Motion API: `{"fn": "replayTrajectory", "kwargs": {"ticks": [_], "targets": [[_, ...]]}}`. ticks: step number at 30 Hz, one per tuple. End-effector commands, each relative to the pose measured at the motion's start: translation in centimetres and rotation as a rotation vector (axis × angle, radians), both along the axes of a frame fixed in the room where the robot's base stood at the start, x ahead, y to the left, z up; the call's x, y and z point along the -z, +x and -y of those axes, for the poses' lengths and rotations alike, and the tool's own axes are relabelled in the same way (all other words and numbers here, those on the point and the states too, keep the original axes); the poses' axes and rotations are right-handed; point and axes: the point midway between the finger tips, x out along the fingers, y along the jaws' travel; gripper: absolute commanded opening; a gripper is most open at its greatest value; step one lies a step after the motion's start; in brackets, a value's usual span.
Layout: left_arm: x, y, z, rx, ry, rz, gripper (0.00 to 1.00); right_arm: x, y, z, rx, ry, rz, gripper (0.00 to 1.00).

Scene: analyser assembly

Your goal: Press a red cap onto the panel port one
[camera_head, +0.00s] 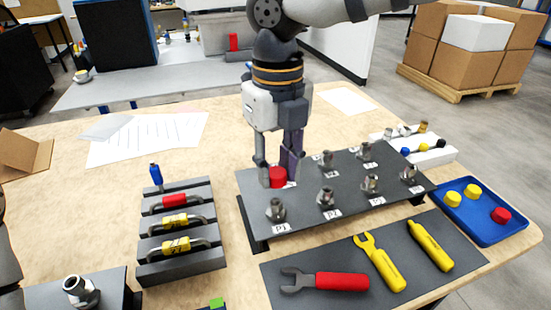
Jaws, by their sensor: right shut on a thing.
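The dark grey panel (305,210) lies on the table with two rows of metal port fittings. Port one (276,208), labelled P1, is the front-left fitting, and its top looks uncapped. My right gripper (278,178) points down over the left part of the panel. It is shut on a red cap (278,177), with one finger on each side. The cap appears just behind port one in the picture, near the back-left label. The gripper and cap hide what is under them; I cannot tell whether the cap touches a fitting. My left gripper is not in view.
A blue tray (478,236) at the right holds two yellow caps (472,190) and a red one (501,215). A tool mat (330,262) with wrenches lies in front. A rack (180,262) with coloured handles stands left of the panel. Table between rack and panel is clear.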

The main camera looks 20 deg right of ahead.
Motion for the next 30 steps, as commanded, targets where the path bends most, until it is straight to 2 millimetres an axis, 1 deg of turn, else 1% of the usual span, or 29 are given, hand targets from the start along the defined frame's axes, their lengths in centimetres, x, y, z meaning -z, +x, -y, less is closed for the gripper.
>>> {"fn": "replayTrajectory", "kwargs": {"ticks": [6, 12, 19, 30], "targets": [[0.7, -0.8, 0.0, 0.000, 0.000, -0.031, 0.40, 2.4, 0.0, 0.0, -0.001, 0.001, -0.008, 0.18], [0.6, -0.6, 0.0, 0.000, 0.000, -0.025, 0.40, 3.6, 0.0, 0.0, 0.001, 0.001, -0.001, 0.18], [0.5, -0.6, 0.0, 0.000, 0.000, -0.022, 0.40, 4.2, 0.0, 0.0, 0.001, 0.001, 0.000, 0.18], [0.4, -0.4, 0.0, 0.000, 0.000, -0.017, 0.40, 4.2, 0.0, 0.0, 0.004, 0.000, 0.001, 0.18]]}}
